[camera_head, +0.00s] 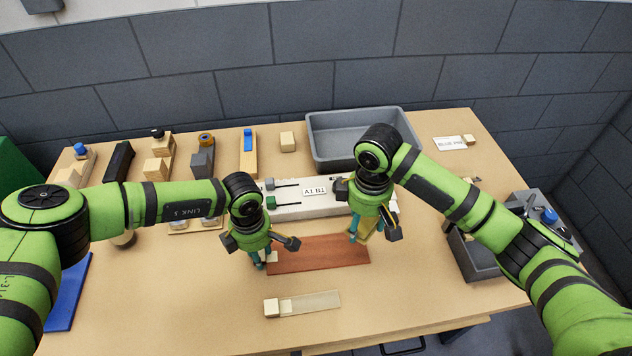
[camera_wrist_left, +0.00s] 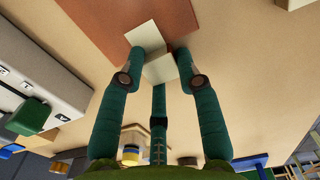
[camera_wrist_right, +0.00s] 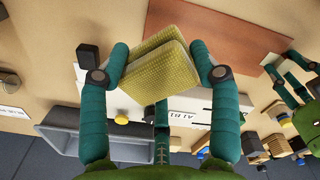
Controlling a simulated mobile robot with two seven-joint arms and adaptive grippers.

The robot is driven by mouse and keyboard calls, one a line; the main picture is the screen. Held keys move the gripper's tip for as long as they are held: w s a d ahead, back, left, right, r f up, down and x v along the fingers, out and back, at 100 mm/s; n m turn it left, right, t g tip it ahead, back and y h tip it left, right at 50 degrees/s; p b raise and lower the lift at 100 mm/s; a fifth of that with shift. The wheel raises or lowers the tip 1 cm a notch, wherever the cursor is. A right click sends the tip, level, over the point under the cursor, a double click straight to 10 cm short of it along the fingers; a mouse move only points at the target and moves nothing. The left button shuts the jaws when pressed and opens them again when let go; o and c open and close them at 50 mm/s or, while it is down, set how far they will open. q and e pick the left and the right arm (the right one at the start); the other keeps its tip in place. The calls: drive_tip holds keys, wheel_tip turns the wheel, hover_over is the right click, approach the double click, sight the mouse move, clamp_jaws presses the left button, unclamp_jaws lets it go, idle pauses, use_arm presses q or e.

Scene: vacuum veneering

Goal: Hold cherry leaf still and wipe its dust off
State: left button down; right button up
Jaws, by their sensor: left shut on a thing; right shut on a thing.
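The cherry leaf (camera_head: 318,254) is a flat reddish-brown sheet lying on the table in the middle of the head view. My left gripper (camera_head: 263,261) is at its left end, shut on a small cream block (camera_wrist_left: 146,38) that sits at the leaf's edge. My right gripper (camera_head: 357,233) is near the leaf's far right corner, shut on a folded, textured yellow cloth (camera_wrist_right: 158,68). The cloth also shows in the head view (camera_head: 367,231), partly behind the fingers. Whether the cloth touches the leaf I cannot tell. Dust on the leaf is not clearly visible.
A pale strip with a cream block (camera_head: 308,304) lies in front of the leaf. A white labelled rack (camera_head: 296,208) stands close behind it. A grey tray (camera_head: 330,163) is further back. Several blocks and tools line the back left.

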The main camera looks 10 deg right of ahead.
idle(0.4)
use_arm(q)
drive_tip(key=c, duration=0.8)
unclamp_jaws()
wheel_tip(320, 180, up, 12)
drive_tip(key=shift+r, duration=0.1)
